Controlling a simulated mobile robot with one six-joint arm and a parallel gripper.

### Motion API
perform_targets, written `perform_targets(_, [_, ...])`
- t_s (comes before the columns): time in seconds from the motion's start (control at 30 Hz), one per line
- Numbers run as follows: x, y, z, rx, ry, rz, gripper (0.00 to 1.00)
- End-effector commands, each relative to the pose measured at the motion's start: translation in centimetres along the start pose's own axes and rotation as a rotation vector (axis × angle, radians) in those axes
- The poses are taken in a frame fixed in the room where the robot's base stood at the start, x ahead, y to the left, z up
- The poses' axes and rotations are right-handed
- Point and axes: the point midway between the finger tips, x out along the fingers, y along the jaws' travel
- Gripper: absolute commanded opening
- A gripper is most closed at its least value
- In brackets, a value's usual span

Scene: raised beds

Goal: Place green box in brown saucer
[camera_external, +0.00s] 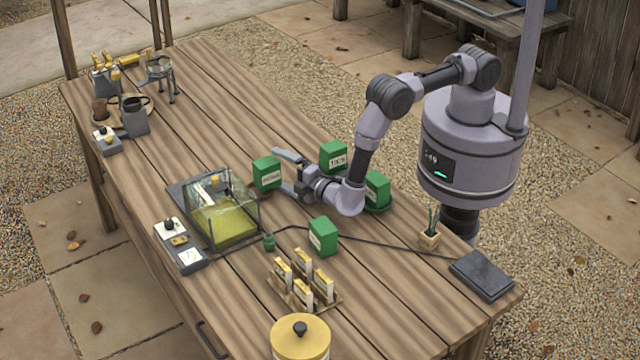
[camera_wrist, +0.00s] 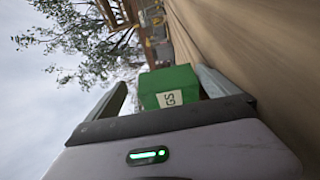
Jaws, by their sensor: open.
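My gripper (camera_external: 281,172) is open and low over the table, pointing left in the external view. A green box (camera_external: 266,174) with a white label stands just ahead of its fingertips. In the wrist view this green box (camera_wrist: 170,86) shows between the two fingers, closer to the right finger; I cannot tell whether they touch it. Other green boxes stand behind my gripper (camera_external: 333,157), beside my wrist on a green base (camera_external: 376,190), and nearer the front (camera_external: 322,236). A dark brownish edge (camera_external: 257,193) shows under the first box; I cannot tell whether it is the brown saucer.
A glass tank (camera_external: 222,212) with yellow contents stands left of my gripper. A rack of yellow-and-white packets (camera_external: 303,283), a yellow-lidded tin (camera_external: 300,340) and a dark slab (camera_external: 481,275) are nearer the front. A cable crosses the table. The far middle boards are clear.

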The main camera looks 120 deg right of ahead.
Motion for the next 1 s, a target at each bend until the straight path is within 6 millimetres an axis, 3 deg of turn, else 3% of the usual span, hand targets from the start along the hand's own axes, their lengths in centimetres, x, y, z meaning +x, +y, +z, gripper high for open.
perform_targets(0.13, [-3.5,0.1,-0.1,-0.001,0.001,0.001,0.99])
perform_targets(0.27, [-5.0,0.2,0.0,0.002,-0.004,-0.001,0.99])
perform_targets(0.33, [-5.1,1.4,0.2,0.007,-0.033,-0.013,0.99])
perform_targets(0.37, [-5.0,2.3,0.3,0.010,-0.055,-0.025,0.99])
perform_targets(0.47, [-4.7,7.5,1.9,0.027,-0.180,-0.109,0.99])
perform_targets(0.57, [-5.8,14.2,5.6,0.067,-0.343,-0.284,0.99])
perform_targets(0.67, [-9.0,19.6,10.3,0.144,-0.465,-0.519,0.99])
perform_targets(0.77, [-14.2,23.9,15.0,0.272,-0.518,-0.804,0.99])
perform_targets(0.8, [-16.8,25.2,16.6,0.335,-0.514,-0.926,0.99])
perform_targets(0.9, [-23.5,27.8,19.7,0.523,-0.443,-1.215,0.99])
perform_targets(1.0, [-29.2,29.8,21.2,0.708,-0.316,-1.439,0.99])
